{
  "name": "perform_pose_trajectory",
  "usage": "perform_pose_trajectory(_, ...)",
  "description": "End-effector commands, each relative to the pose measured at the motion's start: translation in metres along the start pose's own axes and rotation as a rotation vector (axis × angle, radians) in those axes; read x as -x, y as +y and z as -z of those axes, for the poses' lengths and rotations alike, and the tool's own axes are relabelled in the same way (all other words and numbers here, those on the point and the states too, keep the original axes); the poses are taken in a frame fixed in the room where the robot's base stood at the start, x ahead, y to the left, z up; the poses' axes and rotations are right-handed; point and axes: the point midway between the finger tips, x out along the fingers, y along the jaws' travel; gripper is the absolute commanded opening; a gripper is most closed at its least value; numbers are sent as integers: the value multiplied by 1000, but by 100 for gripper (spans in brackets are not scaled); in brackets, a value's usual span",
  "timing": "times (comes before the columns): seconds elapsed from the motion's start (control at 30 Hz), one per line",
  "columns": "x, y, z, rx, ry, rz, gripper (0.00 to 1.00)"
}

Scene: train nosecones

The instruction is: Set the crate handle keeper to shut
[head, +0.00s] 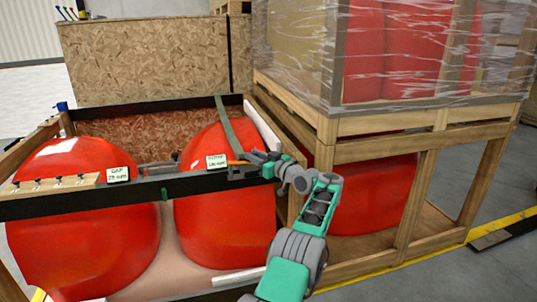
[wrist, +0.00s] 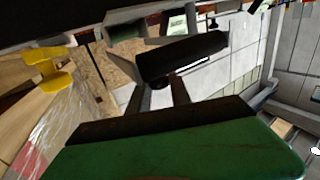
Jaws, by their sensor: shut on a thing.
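The open wooden crate has a dark front rail (head: 90,200) with red nosecones (head: 85,210) behind and below it. My gripper (head: 258,160) is at the right end of this rail, beside a small dark fitting (head: 238,172) and an orange piece (head: 237,162). In the wrist view my gripper's two dark fingers (wrist: 160,92) reach up to a black bar-like handle (wrist: 182,57) and are shut on it. I take this handle to be the keeper. A grey bracket (wrist: 125,28) is just above it. Whether the keeper is open or shut cannot be told.
A wrapped crate (head: 400,50) on a timber frame (head: 410,220) stands close on the right of my arm. A chipboard box (head: 145,60) stands behind. Small label cards (head: 118,174) and a strap (head: 230,125) are on the open crate.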

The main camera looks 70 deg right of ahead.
Motion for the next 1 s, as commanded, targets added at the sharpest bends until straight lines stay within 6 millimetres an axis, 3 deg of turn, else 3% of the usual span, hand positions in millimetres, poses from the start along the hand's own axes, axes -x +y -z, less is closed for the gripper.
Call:
perform_pose_trajectory(0.13,-8,-8,-3,-5,-3,28,0)
perform_pose_trajectory(0.57,-5,-3,-4,-7,-4,24,0)
perform_pose_trajectory(0.6,-5,-3,-4,-7,-4,24,26)
perform_pose_trajectory(0.83,0,3,-3,-5,-3,12,44)
perform_pose_trajectory(1.0,2,6,-2,-3,-1,7,44)
